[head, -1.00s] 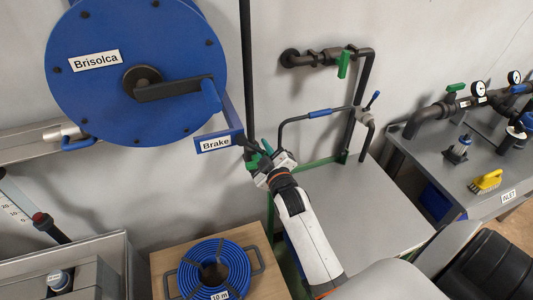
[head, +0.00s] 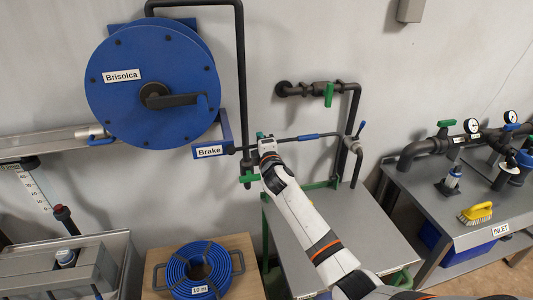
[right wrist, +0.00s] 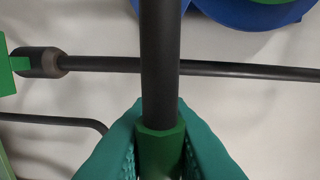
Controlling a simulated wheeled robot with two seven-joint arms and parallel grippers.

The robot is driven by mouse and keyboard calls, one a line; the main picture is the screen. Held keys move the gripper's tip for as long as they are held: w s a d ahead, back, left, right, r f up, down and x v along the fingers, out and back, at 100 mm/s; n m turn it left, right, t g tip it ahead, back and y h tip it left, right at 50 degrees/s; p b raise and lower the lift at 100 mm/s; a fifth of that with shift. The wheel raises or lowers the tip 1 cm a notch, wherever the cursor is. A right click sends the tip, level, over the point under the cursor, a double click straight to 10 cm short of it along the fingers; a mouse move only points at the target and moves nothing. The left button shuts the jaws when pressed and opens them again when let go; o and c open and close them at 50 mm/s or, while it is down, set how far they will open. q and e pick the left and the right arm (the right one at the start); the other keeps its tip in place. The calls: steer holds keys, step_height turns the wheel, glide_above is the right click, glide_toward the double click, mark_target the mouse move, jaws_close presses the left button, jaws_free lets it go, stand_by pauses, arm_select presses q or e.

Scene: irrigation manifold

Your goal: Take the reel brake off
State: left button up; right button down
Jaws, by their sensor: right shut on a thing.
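The blue hose reel (head: 150,122), labelled Brisolca, is on the wall at the left in the head view. Its Brake label (head: 209,151) is on a blue bracket (head: 226,126) at its lower right. A dark brake lever (head: 245,149) reaches right from there. My right gripper (head: 264,142) is at the lever's outer end. In the right wrist view, the teal fingers of my right gripper (right wrist: 160,150) are shut around the green end of the lever (right wrist: 160,70). The fingers partly hide that end. My left gripper is not in view.
A dark vertical pipe (head: 240,80) with a green valve handle (head: 249,178) runs close behind the lever. A thin wand with a blue grip (head: 309,137) lies just right of my gripper. A blue hose coil (head: 197,268) is below. A grey table (head: 350,230) stands under my arm.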

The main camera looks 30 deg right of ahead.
steer(key=shift+w+a+r+n+p, duration=0.1)
steer(key=shift+a+r+n+p, duration=0.05)
steer(key=shift+r+n+p, duration=0.8)
steer(key=shift+w+a+r+n+p, duration=0.15)
steer(key=shift+r+n+p, duration=0.55)
steer(key=shift+n, duration=0.45)
steer(key=shift+r, duration=0.4)
steer(key=c, duration=1.4)
jaws_free()
steer(key=shift+a, duration=0.1)
steer(key=shift+f, duration=0.15)
steer(key=shift+s+f, duration=0.1)
steer(key=b+v, duration=0.1)
steer(key=v, duration=1.1)
steer(key=shift+b, duration=0.4)
